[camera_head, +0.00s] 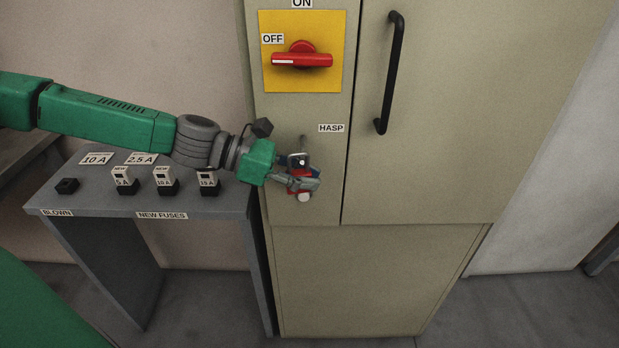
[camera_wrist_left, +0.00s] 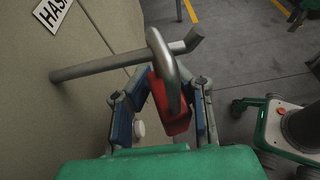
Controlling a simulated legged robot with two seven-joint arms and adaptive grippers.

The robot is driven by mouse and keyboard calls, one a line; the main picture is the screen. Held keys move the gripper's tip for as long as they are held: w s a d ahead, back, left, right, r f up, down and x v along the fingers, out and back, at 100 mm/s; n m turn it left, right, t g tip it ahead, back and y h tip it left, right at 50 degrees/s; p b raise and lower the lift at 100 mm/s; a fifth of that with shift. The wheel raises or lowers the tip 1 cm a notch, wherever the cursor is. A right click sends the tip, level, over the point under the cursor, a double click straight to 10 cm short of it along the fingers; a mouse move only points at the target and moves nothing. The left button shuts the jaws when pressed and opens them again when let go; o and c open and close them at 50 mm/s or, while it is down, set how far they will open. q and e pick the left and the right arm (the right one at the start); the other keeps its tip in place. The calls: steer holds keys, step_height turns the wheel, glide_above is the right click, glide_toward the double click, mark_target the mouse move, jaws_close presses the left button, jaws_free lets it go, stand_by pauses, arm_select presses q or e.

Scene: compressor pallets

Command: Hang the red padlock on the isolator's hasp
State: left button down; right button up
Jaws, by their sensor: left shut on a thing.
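The red padlock (camera_wrist_left: 172,108) is between the blue pads of my left gripper (camera_wrist_left: 162,112), which is shut on it. Its grey shackle (camera_wrist_left: 160,50) points up. The hasp is a grey rod (camera_wrist_left: 85,68) standing out from the cabinet, with a bent-up end. The shackle overlaps the rod in the left wrist view; I cannot tell if it is around the rod or beside it. In the head view my left gripper (camera_head: 304,180) is below the HASP label (camera_head: 331,128) and mostly hides the padlock. The isolator's red handle (camera_head: 302,60) lies level, its white mark toward OFF. My right gripper is not in view.
The beige cabinet (camera_head: 430,160) has a black door handle (camera_head: 392,75) to the right of the hasp. A grey side table (camera_head: 85,200) at the left holds several fuses, including one labelled 15 A (camera_head: 208,182).

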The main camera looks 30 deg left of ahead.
mark_target(288, 171)
arm_select(q)
steer(key=shift+d, duration=0.5)
steer(key=c, duration=1.4)
jaws_free()
steer(key=shift+a, duration=0.15)
steer(key=shift+a+f, duration=0.1)
steer(key=shift+a, duration=0.1)
steer(key=shift+v, duration=3.95)
steer(key=shift+a, duration=0.1)
